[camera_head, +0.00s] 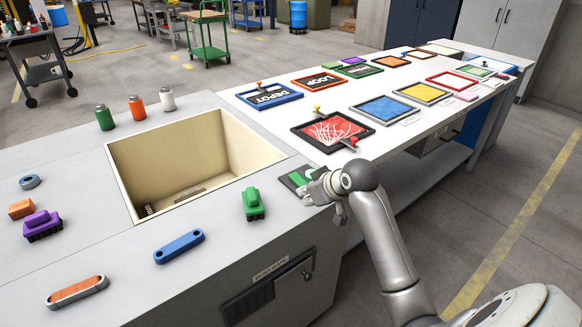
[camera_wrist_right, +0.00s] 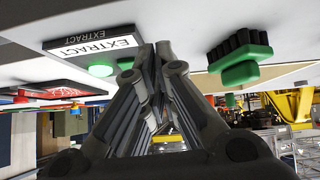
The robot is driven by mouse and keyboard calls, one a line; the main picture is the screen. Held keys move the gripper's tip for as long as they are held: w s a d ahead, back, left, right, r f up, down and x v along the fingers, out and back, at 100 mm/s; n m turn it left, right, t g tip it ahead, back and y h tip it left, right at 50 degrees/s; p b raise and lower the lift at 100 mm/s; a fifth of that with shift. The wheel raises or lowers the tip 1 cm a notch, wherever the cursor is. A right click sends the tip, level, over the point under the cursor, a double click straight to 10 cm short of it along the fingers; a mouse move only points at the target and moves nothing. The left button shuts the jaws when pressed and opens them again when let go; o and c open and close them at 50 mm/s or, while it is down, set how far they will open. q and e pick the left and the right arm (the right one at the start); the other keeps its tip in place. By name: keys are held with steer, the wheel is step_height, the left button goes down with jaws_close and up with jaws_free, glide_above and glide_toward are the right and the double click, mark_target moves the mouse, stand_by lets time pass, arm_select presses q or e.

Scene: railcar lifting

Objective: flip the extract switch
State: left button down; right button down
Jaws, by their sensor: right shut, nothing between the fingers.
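The extract switch panel (camera_head: 291,184) is a small dark plate with a green part, set near the front edge of the grey counter, right of the sunken bin. My left gripper is out of view.
A red picture tray (camera_head: 300,130) with knobs lies beyond the panel.

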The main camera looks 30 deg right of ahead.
steer(key=w+d+r+t, duration=0.2)
steer(key=w+d+r, duration=0.3)
steer(key=r, duration=0.4)
glide_above(290, 176)
steer(key=s, duration=0.1)
steer(key=shift+y, duration=0.3)
steer(key=f, duration=0.5)
steer(key=shift+d+f, duration=0.3)
steer(key=shift+d, duration=0.1)
steer(key=shift+w+f, duration=0.15)
steer(key=shift+f, duration=0.9)
steer(key=shift+w+f, duration=0.1)
steer(key=shift+f, duration=0.9)
steer(key=shift+r+p, duration=0.1)
steer(key=shift+p, duration=0.25)
steer(key=g+p, duration=0.1)
steer(key=p, duration=0.1)
steer(key=w+f+g+p, duration=0.1)
steer(key=p, duration=0.2)
steer(key=shift+g, duration=0.3)
steer(key=shift+w+a+f+p, duration=0.1)
steer(key=shift+w+f+p, duration=0.1)
steer(key=shift+f+p, duration=0.15)
